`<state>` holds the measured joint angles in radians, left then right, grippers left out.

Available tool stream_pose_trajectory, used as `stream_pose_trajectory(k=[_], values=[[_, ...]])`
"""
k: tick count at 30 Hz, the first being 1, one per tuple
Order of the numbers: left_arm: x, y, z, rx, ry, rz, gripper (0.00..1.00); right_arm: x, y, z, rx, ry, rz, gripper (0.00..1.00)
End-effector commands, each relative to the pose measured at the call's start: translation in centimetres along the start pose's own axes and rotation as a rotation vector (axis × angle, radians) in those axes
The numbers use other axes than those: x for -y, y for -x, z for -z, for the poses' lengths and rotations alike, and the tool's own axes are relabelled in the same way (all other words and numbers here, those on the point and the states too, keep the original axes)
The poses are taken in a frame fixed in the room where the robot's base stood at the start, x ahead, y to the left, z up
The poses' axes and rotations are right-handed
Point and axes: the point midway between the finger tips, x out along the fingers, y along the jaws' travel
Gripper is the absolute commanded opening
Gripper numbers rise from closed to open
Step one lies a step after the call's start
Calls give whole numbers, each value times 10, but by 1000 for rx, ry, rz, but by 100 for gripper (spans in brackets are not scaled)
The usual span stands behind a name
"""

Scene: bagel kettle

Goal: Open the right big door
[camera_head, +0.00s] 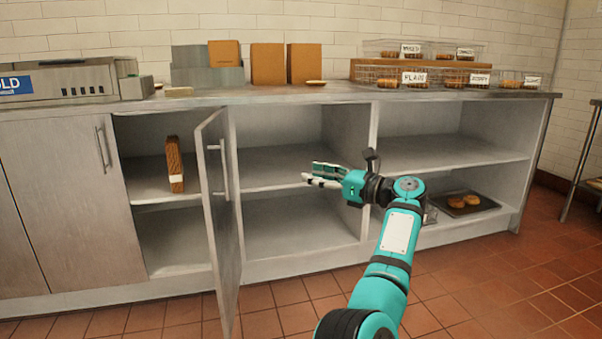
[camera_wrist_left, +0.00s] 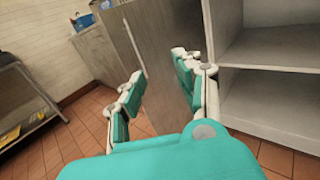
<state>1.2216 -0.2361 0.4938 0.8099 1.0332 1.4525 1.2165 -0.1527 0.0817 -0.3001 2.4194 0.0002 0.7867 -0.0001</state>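The right big door (camera_head: 222,215) is a grey cabinet door standing wide open, swung out into the room, with a vertical bar handle (camera_head: 222,170) on it. The left wrist view also shows a grey door panel (camera_wrist_left: 160,65) beyond and between the fingers. My left gripper (camera_head: 312,174), teal and white, is in front of the open shelves to the right of the door, apart from it. Its fingers are spread and empty in the left wrist view (camera_wrist_left: 155,82). My right gripper is not in view.
The closed left cabinet door (camera_head: 65,200) has its own handle. A brown upright object (camera_head: 174,165) stands on the shelf behind the open door. The counter (camera_head: 340,94) carries boxes and wire bagel baskets (camera_head: 400,76). A dark tray with bagels (camera_head: 465,204) sits low right. Tiled floor is clear in front.

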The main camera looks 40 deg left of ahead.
Motion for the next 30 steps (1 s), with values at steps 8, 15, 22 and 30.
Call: stream_pose_trajectory(k=[8,15,22,30], values=[[0,51,0,0,0,2,34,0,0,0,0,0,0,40],[0,63,0,0,2,-1,34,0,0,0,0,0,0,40],[0,63,0,0,1,-1,30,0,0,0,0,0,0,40],[-2,59,2,15,-10,-8,0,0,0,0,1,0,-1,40]])
